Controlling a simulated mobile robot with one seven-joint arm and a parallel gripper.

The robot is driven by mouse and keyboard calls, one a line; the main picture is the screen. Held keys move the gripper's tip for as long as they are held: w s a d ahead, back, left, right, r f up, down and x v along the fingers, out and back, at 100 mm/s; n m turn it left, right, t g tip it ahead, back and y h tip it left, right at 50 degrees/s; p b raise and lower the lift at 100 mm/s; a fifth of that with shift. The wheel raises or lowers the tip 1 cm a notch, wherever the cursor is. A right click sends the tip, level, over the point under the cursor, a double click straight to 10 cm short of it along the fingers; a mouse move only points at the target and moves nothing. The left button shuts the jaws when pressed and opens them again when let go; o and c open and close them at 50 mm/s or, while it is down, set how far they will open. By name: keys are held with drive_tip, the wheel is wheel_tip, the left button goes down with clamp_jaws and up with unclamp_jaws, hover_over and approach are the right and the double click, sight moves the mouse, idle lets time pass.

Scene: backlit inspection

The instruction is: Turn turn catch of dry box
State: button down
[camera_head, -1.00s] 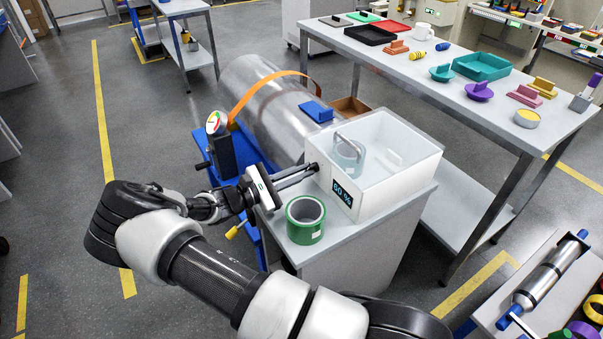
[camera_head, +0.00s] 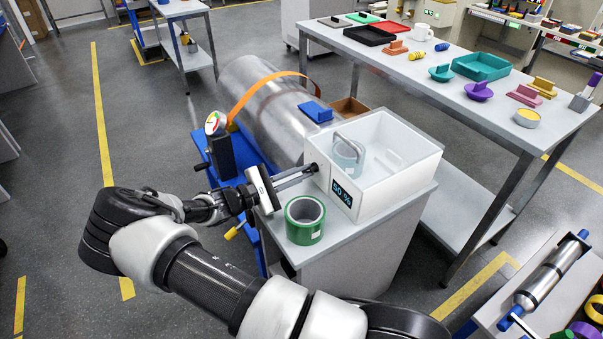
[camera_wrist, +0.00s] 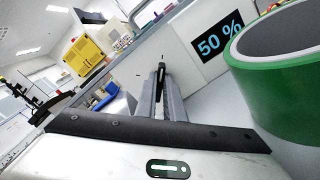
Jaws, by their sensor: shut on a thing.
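The dry box (camera_head: 400,170) is a white, open-looking box with clear parts on the grey cabinet. Its dark display reads 50 % and faces me; the display also shows in the wrist view (camera_wrist: 220,46). The turn catch (camera_wrist: 161,69) is a small dark piece on the box's front wall, left of the display. My gripper (camera_head: 311,169) reaches the wall from the left, and its two long fingers are shut on the catch. In the wrist view the fingers hide part of the catch, and its exact angle is hard to tell.
A green tape roll (camera_head: 305,220) stands close below the fingers, right of them in the wrist view. A clear-looking handled vessel (camera_head: 348,156) is inside the box. A large metal cylinder (camera_head: 262,105) lies behind. The long table (camera_head: 440,85) holds several items.

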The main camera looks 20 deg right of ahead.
drive_tip(key=c, duration=1.9)
unclamp_jaws()
drive_tip(key=shift+o, duration=0.2)
drive_tip(key=s+a+p, duration=0.1)
drive_tip(key=s+a, duration=0.2)
drive_tip(key=a, duration=1.4)
drive_tip(key=shift+s, duration=0.15)
drive_tip(key=shift+r, duration=0.1)
